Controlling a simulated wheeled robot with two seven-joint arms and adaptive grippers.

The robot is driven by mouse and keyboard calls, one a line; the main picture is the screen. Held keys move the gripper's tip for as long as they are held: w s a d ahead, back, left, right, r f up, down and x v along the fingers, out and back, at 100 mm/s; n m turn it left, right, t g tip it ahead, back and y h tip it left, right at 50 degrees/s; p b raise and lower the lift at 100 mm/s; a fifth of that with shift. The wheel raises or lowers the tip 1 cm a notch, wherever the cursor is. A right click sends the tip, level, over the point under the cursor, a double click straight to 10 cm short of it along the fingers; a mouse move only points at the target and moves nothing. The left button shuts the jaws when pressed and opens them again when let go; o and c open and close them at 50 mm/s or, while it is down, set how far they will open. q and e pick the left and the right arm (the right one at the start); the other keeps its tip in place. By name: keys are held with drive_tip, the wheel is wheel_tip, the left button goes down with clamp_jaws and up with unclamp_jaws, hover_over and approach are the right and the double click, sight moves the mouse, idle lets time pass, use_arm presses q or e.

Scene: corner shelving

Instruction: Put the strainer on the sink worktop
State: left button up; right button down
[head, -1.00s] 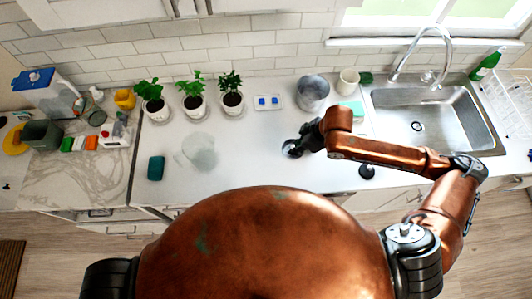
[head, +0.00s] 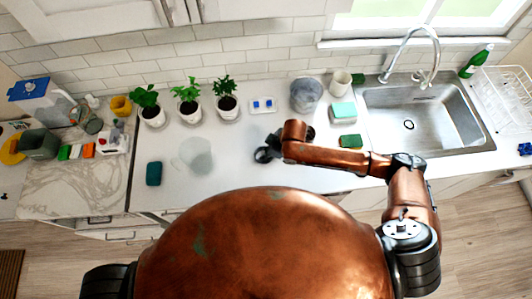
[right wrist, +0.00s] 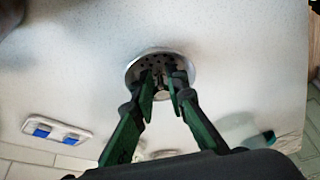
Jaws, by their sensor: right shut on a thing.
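The strainer (right wrist: 160,55) is a round, shiny metal disc with small holes, seen in the right wrist view. My right gripper (right wrist: 166,82) is shut on its small central knob. In the head view my right gripper (head: 266,154) is over the middle of the white worktop (head: 235,175), left of the sink (head: 455,120). The strainer is dark and hard to make out there. I cannot tell whether it touches the worktop or hangs just above it. My left gripper is not in view.
Several potted plants (head: 188,104) stand along the back wall. A grey pot (head: 306,95), a white cup (head: 340,83) and a green sponge (head: 350,141) are near the sink. A teal sponge (head: 154,173) lies at the left. The worktop's front middle is mostly clear.

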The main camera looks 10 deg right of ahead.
drive_tip(key=shift+f, duration=0.1)
drive_tip(key=c, duration=1.9)
unclamp_jaws()
drive_tip(key=b+v, duration=0.1)
drive_tip(key=v, duration=1.1)
